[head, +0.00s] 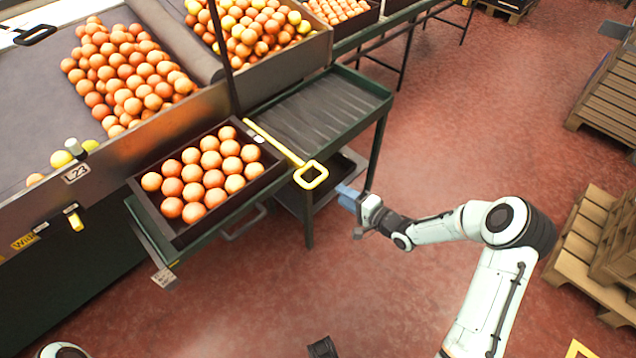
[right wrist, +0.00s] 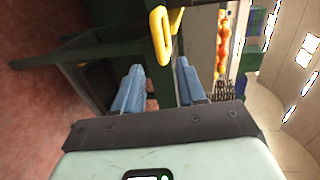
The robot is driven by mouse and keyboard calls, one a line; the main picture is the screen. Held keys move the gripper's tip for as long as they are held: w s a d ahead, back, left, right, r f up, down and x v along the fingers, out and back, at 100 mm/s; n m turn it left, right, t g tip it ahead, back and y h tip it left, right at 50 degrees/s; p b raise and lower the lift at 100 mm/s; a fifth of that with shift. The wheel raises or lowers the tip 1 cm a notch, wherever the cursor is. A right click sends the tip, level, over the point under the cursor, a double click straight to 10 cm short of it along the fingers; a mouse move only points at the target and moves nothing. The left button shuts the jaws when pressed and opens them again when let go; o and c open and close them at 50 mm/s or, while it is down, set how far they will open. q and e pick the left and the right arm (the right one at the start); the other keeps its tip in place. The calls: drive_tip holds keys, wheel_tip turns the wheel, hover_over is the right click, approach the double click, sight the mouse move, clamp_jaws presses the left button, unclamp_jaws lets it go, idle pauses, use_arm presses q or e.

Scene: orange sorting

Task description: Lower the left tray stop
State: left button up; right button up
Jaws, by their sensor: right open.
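A yellow tray stop, a thin bar ending in a loop handle (head: 311,175), lies between the orange crate and the empty rollers. I cannot tell from this angle how high it stands. Its yellow loop also shows in the right wrist view (right wrist: 160,38), just beyond the fingertips. My right gripper (head: 347,197) is to the right of the loop in the head view, apart from it. Its blue fingers are open and empty, as the right wrist view shows (right wrist: 159,88).
A dark crate (head: 176,232) full of oranges sits on the green-framed stand, left of the bare rollers (head: 318,112). Sloped bins of oranges stand behind. A lower shelf (head: 345,172) is under the rollers. Wooden pallets (head: 580,245) stand at right. Red floor between is clear.

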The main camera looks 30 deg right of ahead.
sight(320, 182)
use_arm(q)
drive_tip(key=shift+t+y, duration=0.3)
drive_tip(key=shift+t, duration=0.3)
drive_tip(key=w+f, duration=0.1)
drive_tip(key=w+a+f+b, duration=0.1)
drive_tip(key=w+f+b, duration=0.1)
drive_tip(key=shift+w+a+f, duration=0.1)
drive_tip(key=shift+w+a, duration=0.2)
drive_tip(key=shift+w, duration=0.05)
use_arm(e)
drive_tip(key=x, duration=1.1)
drive_tip(key=shift+w+a+f, duration=0.1)
drive_tip(key=shift+w, duration=0.1)
